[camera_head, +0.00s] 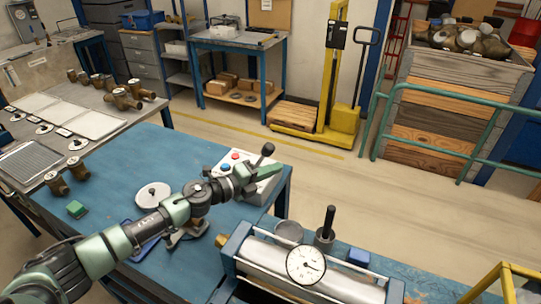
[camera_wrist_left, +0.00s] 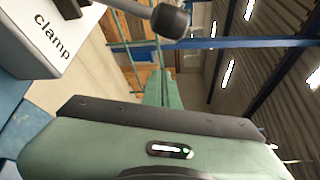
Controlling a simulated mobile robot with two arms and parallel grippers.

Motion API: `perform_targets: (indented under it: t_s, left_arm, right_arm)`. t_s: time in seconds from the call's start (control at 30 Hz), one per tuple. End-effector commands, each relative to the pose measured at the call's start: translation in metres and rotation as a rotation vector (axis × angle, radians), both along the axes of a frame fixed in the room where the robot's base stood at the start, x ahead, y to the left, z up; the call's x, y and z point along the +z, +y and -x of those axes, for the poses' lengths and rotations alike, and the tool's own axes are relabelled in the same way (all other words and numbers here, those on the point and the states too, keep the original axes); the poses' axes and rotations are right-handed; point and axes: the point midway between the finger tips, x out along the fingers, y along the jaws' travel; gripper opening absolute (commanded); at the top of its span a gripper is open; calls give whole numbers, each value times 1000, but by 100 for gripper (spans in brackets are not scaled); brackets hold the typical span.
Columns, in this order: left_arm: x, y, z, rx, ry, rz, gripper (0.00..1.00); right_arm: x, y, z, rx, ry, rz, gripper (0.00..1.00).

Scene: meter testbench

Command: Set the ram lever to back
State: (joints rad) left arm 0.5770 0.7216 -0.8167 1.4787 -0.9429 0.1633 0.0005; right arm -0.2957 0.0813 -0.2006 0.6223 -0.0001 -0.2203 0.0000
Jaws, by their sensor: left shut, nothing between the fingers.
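The box there (camera_wrist_left: 42,35) reads "clamp". I cannot read a "ram" label, so I cannot tell whether this lever is the ram lever. My right gripper is not in view.
A cylinder rig with a dial gauge (camera_head: 306,265) stands at the front of the bench. A black upright handle (camera_head: 329,221) rises behind it. Open floor is beyond the bench.

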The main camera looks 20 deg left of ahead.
Motion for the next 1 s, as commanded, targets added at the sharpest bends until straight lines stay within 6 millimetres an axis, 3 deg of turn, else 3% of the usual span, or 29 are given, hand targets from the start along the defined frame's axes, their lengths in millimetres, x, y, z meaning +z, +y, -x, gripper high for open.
perform_targets:
  t_s: [0.17, 0.23, 0.43, 1.0]
  left_arm:
    - [-3, -24, -28, -1, 1, 3, 0]
    - [0, -6, -31, 4, 1, 0, 0]
    - [5, 12, -37, 1, 2, 1, 0]
    - [6, 18, -38, -1, 3, 13, 0]
  right_arm:
    - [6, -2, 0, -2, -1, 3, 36]
    - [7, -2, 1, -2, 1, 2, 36]
    - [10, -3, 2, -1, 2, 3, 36]
    - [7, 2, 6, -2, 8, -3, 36]
